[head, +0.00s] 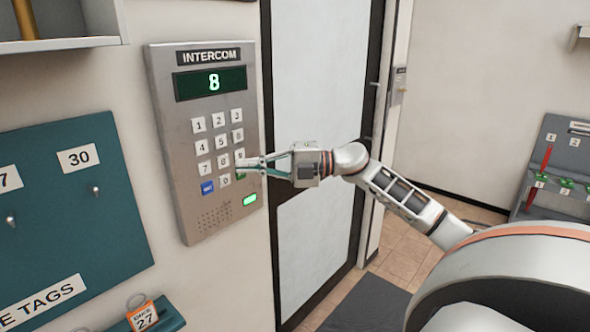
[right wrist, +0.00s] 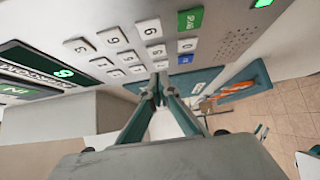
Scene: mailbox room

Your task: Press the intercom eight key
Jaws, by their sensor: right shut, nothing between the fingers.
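The grey intercom panel (head: 170,130) is on the wall in the head view, its green display (head: 212,82) reading 8. The eight key (head: 222,162) is in the middle of the keypad's third row, just left of my right fingertips. My right gripper (head: 240,164) is shut and empty, its fingers pointing left at the keypad and partly covering the nine and green keys. In the right wrist view the shut fingertips (right wrist: 157,94) show in front of the obliquely seen keypad (right wrist: 133,57). Whether they touch a key cannot be told. My left gripper is not in view.
A lit green button (head: 250,200) and a blue key (head: 207,188) are low on the panel. A teal tag board (head: 75,200) hangs to the left, with an orange tag (head: 143,315) below. A door (head: 318,120) stands right of the panel, behind my right arm.

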